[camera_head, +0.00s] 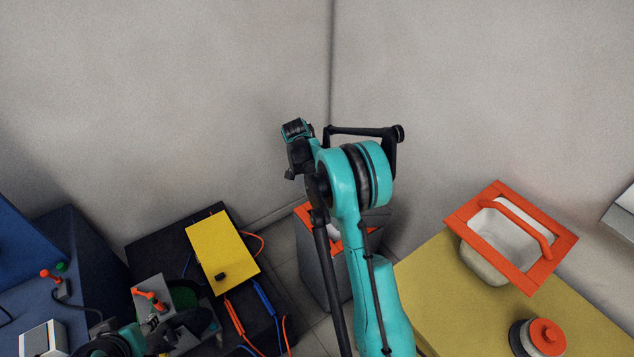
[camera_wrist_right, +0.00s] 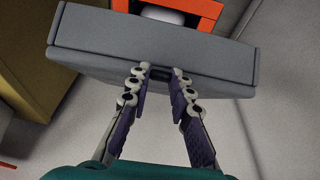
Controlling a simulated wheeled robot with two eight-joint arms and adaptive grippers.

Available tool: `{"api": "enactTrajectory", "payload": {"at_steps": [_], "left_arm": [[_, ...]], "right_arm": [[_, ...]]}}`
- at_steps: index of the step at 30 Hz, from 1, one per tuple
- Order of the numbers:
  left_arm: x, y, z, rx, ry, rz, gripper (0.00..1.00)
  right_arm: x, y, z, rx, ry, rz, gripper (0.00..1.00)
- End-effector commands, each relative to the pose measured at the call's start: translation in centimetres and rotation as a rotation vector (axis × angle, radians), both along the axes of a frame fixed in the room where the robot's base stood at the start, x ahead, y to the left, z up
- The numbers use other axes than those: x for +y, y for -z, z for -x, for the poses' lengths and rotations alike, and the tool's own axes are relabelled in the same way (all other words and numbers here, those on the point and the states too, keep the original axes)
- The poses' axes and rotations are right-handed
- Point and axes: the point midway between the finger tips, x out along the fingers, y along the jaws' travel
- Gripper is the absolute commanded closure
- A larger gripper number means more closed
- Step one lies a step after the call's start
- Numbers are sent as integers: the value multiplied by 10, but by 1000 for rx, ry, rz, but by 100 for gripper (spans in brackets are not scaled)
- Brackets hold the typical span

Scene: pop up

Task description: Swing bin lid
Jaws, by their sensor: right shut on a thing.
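The bin (camera_head: 312,262) is a grey box with an orange top frame, standing on the floor behind my right arm in the head view, which hides much of it. In the right wrist view its grey lid (camera_wrist_right: 90,45) lies across the top as a wide slab, with the orange frame (camera_wrist_right: 208,15) and something white behind it. My right gripper (camera_wrist_right: 158,75) has its two purple-padded fingertips at the near edge of the lid, on either side of a small dark part there, and is shut on it. My left gripper's dark parts show at the lower left, fingertips unclear.
A yellow panel (camera_head: 222,250) with orange and blue cables lies on a dark bench at the left. At the right, a yellow-topped cabinet (camera_head: 435,285) carries a white basin in an orange frame (camera_head: 465,222) and a round orange-topped item (camera_head: 547,335). Grey walls stand close behind the bin.

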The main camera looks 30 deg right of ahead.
Motion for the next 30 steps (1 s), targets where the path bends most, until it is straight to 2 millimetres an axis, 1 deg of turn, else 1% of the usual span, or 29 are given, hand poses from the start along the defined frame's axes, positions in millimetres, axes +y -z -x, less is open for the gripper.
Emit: {"api": "enactTrajectory", "payload": {"at_steps": [1, 18, 25, 30], "left_arm": [[0, -4, 0, 0, 0, 0, 60], [0, -26, 0, 0, 0, 0, 60], [0, -34, 0, 0, 0, 0, 60], [0, -37, 0, 0, 0, 0, 60]], "right_arm": [[-6, -6, 0, -1, 3, 4, 98], [-43, -42, -3, -2, 4, 4, 98], [-57, -56, -4, -1, 3, 4, 98], [-63, -62, -5, -1, 2, 3, 98]]}}
